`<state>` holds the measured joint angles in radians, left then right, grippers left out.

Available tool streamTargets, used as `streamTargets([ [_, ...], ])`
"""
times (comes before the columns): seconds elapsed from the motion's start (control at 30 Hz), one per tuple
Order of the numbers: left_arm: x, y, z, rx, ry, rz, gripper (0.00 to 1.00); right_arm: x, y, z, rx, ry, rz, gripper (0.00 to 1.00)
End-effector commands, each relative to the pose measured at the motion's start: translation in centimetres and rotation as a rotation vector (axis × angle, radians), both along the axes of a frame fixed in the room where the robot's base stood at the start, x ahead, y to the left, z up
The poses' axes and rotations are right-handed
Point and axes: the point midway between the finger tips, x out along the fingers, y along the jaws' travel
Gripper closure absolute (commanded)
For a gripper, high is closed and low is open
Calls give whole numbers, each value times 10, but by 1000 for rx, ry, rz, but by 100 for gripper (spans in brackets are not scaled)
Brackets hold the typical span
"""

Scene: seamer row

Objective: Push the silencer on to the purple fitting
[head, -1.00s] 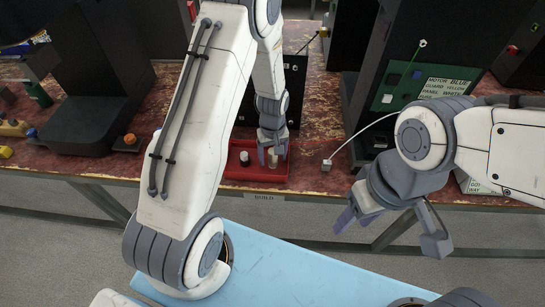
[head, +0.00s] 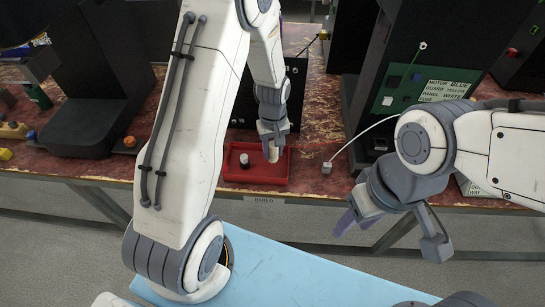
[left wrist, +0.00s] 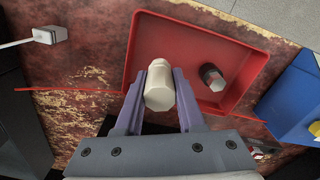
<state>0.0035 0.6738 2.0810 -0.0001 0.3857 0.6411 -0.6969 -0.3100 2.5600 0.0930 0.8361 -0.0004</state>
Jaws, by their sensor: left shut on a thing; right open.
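My left gripper (head: 273,143) is shut on a cream-white silencer (head: 274,156). In the left wrist view the silencer (left wrist: 160,86) sits between the two purple-grey fingers (left wrist: 158,98), its rounded end pointing away from my wrist. The gripper holds it above the red tray (head: 235,174). My right gripper (head: 392,235) is open and empty in front of the bench. I cannot make out a purple fitting in either view.
A white cable ends in a grey block (head: 327,168) on the red bench. A blue bin (left wrist: 292,98) stands beside the tray.

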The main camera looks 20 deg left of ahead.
Motion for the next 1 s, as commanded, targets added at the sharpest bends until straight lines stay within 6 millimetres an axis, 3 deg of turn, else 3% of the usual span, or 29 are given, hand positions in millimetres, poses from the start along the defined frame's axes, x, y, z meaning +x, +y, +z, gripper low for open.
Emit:
streamTargets([
  [0.3,0,-74,42,0,-3,-8,100,0,0,-6,0,0,0,50],
  [0.5,1,-105,60,-1,-2,-5,100,0,0,-8,0,0,0,50],
  [0.7,0,-116,67,0,0,-2,100,0,0,-8,0,0,0,50],
  [1.0,0,-117,68,-1,1,-1,100,0,0,-8,0,0,0,50],
])
